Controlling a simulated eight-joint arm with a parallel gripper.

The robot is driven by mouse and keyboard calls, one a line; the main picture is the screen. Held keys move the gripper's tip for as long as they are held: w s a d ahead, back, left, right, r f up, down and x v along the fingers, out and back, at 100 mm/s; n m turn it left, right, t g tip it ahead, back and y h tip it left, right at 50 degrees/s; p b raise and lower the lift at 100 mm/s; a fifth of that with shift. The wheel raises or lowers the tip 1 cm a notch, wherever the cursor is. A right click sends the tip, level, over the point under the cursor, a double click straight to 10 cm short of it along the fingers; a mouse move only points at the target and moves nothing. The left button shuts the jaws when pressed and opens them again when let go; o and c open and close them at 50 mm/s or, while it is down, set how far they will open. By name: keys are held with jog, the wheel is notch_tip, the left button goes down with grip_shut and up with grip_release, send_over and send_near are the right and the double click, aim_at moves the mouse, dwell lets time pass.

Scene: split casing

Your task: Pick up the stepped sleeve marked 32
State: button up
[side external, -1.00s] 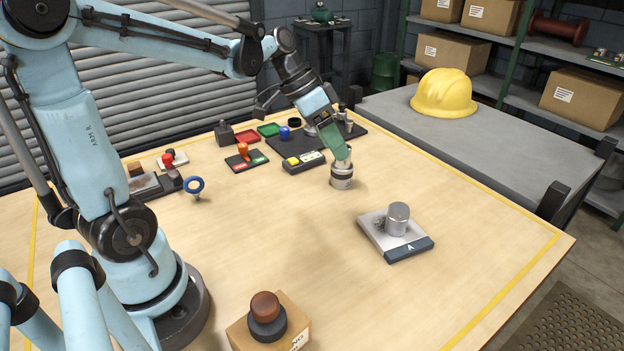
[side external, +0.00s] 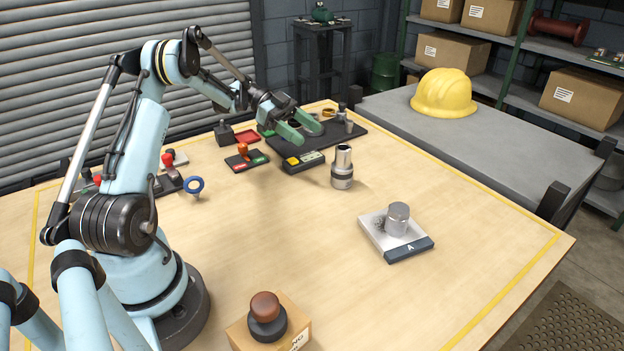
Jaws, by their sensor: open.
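A grey metal stepped sleeve (side external: 342,168) stands upright on the wooden table, near the front corner of a black mat (side external: 355,131). It has a narrower top, a dark band and a wider base. I cannot read any number on it. My gripper (side external: 309,135) is open, with its green fingers pointing right above the black mat. It is up and to the left of this sleeve, apart from it. Several small parts lie on the mat, including a small grey cylindrical piece (side external: 349,126) and a yellowish ring (side external: 328,112); my gripper hides some of the mat.
A tray marked A (side external: 380,235) holds a grey cylinder (side external: 398,219). A black box with a yellow button (side external: 302,162) stands left of the sleeve.

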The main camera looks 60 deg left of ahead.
send_near(343, 156)
notch_tip(343, 156, down, 3)
jog(key=w+d, duration=0.2)
jog(key=d, duration=0.1)
jog(key=shift+w+a+x, duration=0.1)
jog(key=shift+w+x, duration=0.05)
jog(key=shift+x, duration=0.75)
jog(key=shift+w+a+x, duration=0.1)
jog(key=shift+w+x, duration=0.05)
jog(key=shift+x, duration=0.75)
jog(key=shift+w+x, duration=0.2)
jog(key=shift+x, duration=0.7)
jog(key=shift+r, duration=0.1)
grip_shut()
